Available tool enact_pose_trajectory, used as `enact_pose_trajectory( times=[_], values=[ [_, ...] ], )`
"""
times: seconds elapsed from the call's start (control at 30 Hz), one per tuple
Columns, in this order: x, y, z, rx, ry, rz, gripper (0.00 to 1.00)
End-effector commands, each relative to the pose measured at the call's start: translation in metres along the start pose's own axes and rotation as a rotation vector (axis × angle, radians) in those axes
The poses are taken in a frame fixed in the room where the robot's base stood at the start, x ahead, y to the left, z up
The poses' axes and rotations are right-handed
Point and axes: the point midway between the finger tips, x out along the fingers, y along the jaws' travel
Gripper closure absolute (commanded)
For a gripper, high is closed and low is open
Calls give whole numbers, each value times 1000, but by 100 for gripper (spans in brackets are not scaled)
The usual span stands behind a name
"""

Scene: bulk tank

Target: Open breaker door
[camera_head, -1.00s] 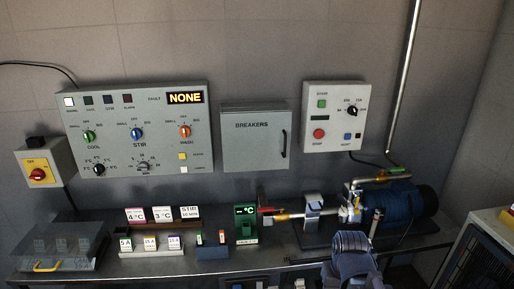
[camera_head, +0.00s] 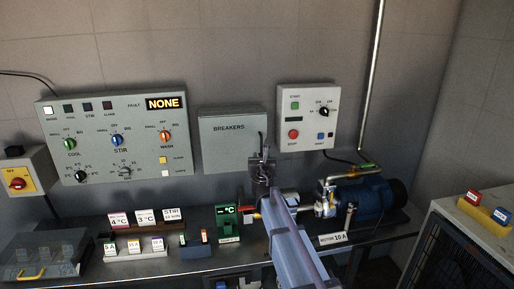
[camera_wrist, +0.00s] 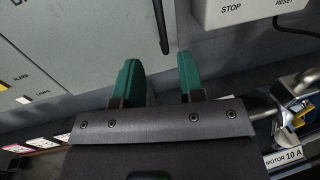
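The grey breaker door (camera_head: 222,146), marked BREAKERS, is shut on the wall between the large control panel and the start/stop box. Its dark vertical handle (camera_head: 261,143) is on the door's right side, its lower part hidden behind my gripper in the head view. My gripper (camera_head: 262,165) is raised in front of the door's lower right. In the wrist view my gripper (camera_wrist: 159,80) has two green fingers apart with nothing between them. The handle (camera_wrist: 160,22) shows ahead of the gap, its lower end near the fingertips; contact cannot be told.
The start/stop box (camera_head: 306,117) is just right of the door. The control panel (camera_head: 115,135) is on its left. Below stand a green display (camera_head: 227,222), a blue motor (camera_head: 365,202) with pipes, and label cards (camera_head: 145,217) on the bench.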

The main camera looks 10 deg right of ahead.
Motion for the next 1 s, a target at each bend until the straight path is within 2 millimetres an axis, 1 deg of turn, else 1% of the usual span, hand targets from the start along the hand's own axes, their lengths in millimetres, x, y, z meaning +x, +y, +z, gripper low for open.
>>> enact_pose_trajectory(
  times=[0.07, 0.17, 0.27, 0.4, 0.5, 0.57, 0.67, 0.87, 1.0],
  values=[
    [5, 0, 0, 2, 0, -1, 64],
    [17, 0, 0, 4, 0, -2, 64],
    [38, 0, 0, 5, 0, -3, 64],
    [73, 0, 0, 6, 0, -4, 64],
    [94, 0, 0, 7, 1, -4, 64],
    [102, -1, 0, 7, 1, -4, 64],
    [108, -1, 0, 7, 1, -3, 64],
    [107, -1, 0, 7, 1, -4, 64],
    [107, -1, 0, 8, 1, -4, 77]
  ],
)
